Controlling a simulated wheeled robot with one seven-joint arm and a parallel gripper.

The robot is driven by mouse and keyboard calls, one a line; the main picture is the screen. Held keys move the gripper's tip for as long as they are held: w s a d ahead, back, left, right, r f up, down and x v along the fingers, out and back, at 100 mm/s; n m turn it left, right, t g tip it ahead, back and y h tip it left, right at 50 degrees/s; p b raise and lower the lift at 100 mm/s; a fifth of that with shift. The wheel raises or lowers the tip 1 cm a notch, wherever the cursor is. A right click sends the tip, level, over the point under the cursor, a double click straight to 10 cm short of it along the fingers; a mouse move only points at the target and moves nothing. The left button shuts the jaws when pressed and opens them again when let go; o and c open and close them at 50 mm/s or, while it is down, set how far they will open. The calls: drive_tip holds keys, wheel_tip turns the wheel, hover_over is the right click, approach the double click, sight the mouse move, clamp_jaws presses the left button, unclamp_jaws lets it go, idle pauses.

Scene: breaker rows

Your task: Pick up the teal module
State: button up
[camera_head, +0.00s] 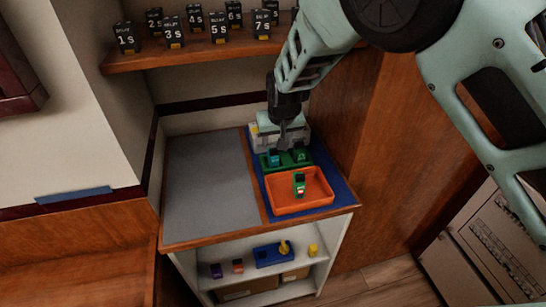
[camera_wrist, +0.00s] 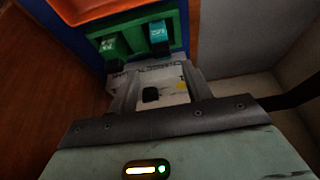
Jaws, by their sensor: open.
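The teal module (camera_head: 274,158) sits in the left part of a green holder (camera_head: 287,164). In the wrist view the teal module (camera_wrist: 158,34) is at the top, upright in the holder (camera_wrist: 178,30), with a dark part at its front. A green module (camera_head: 301,155) sits beside it; it also shows in the wrist view (camera_wrist: 110,46). My gripper (camera_head: 284,143) is just behind and above the holder, over a pale box. In the wrist view my gripper (camera_wrist: 160,90) has its fingers apart with nothing held, short of the teal module.
An orange tray (camera_head: 330,202) in front of the holder holds another green module (camera_head: 299,184). The pale box (camera_head: 263,131) is behind the holder. The grey mat (camera_head: 205,185) at left is clear. A wooden wall stands close on the right. Labelled black blocks line a high shelf (camera_head: 190,56).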

sight(272, 151)
drive_tip(key=shift+a+p+x, duration=0.2)
drive_tip(key=shift+p+x, duration=1.55)
drive_tip(key=shift+x, duration=2.5)
drive_tip(key=shift+s, duration=0.1)
clamp_jaws()
